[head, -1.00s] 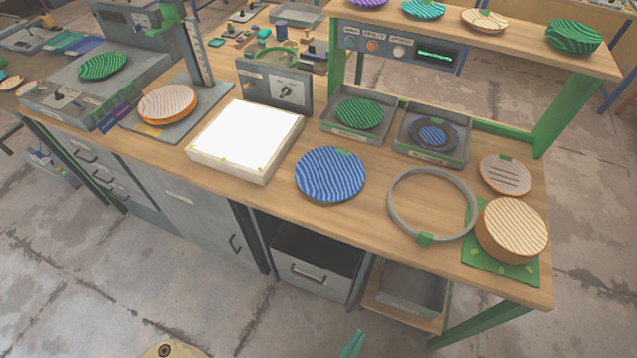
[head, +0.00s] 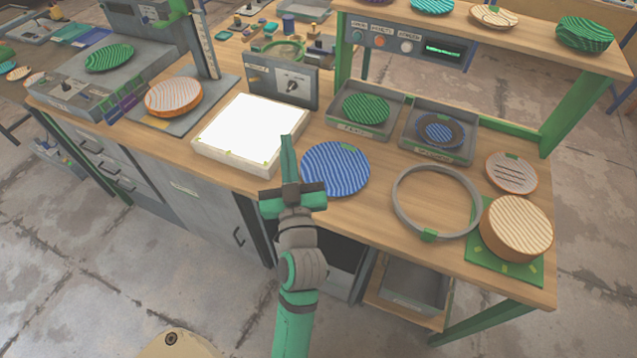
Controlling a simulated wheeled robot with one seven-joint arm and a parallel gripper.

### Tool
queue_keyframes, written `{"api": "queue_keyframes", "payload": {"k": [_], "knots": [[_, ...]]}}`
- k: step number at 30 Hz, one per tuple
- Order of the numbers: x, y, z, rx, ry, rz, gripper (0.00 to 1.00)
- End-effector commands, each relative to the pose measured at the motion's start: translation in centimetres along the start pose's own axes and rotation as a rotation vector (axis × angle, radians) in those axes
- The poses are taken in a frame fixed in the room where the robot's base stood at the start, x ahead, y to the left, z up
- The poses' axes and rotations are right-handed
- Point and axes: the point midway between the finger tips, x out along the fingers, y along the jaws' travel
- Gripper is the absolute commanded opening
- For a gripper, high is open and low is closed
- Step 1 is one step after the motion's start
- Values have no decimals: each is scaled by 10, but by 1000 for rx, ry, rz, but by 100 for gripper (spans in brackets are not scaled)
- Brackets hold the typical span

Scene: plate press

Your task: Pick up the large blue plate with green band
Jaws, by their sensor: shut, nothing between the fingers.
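The large blue striped plate (head: 338,172) lies flat on the wooden workbench, with a small green mark at its upper edge. My gripper (head: 287,140) is shut and empty. It reaches up from below in the head view, and its fingers show just left of the plate, in front of the right side of the white light panel. My gripper's body overlaps the plate's lower left edge in the picture. Whether it touches the plate or the bench cannot be told.
The glowing white panel (head: 238,126) lies left of the plate. A grey ring (head: 398,205) lies to the right, beside a tan round block (head: 516,222) on a green mat. Behind are two grey trays (head: 338,122) (head: 466,158) holding a green plate and a dark blue plate.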

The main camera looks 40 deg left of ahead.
Motion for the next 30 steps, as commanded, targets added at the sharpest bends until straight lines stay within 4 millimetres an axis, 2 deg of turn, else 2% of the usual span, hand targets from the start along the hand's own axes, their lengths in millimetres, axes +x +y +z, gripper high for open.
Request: {"api": "queue_keyframes", "payload": {"k": [1, 6, 10, 14, 18, 22, 26, 30], "knots": [[12, -12, -14, -45, 18, -59, 0], [38, -63, -43, -195, 50, -260, 0], [46, -102, -56, -331, 63, -415, 0], [46, -140, -59, -482, 68, -572, 0], [37, -174, -50, -659, 58, -740, 0], [22, -196, -31, -832, 35, -897, 0], [5, -206, -4, -1012, -2, -1050, 0], [-18, -203, 31, -1206, -60, -1220, 0]]}}
